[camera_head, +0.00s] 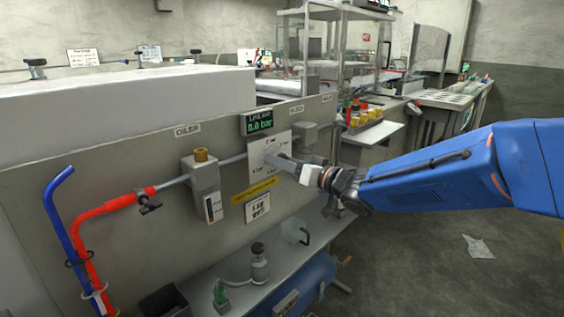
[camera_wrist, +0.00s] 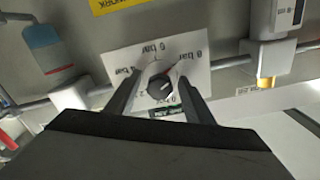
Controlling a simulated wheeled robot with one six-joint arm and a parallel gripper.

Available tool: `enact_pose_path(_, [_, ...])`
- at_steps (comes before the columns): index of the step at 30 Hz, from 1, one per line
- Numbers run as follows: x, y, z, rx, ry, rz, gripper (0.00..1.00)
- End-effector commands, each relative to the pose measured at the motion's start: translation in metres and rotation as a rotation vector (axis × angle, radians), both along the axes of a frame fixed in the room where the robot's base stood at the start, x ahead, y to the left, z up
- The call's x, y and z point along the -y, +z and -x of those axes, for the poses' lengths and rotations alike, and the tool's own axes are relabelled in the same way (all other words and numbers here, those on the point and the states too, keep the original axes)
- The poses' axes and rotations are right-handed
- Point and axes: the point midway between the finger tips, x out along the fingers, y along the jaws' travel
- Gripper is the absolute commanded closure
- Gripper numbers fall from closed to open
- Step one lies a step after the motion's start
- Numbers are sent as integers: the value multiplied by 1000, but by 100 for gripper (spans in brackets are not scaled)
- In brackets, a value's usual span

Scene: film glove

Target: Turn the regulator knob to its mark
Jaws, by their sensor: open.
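The regulator knob (camera_wrist: 161,86) is a dark round knob on a white dial plate (camera_wrist: 130,62) printed with bar figures. In the head view my gripper (camera_head: 271,159) is in front of the dial plate (camera_head: 279,142) and hides the knob. A display (camera_head: 257,122) above the plate shows a green bar reading, its first digit unclear.
A grey pipe runs along the panel (camera_head: 110,180) through a grey box with a brass cap (camera_head: 201,155). A red hose (camera_head: 100,208) and blue pipe (camera_head: 62,220) are at left. The floor at right is mostly clear.

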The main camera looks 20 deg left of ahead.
Motion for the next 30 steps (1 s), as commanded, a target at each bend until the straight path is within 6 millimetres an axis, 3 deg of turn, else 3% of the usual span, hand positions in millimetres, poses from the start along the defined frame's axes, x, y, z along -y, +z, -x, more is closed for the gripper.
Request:
enact_pose_path(8, [-1, 0, 0, 0, 0, 0, 52])
enact_pose_path(13, [-1, 0, 0, 0, 0, 1, 91])
enact_pose_path(14, [-1, 0, 0, 0, 0, 1, 94])
enact_pose_path(30, [-1, -1, -1, 135, 0, 57, 93])
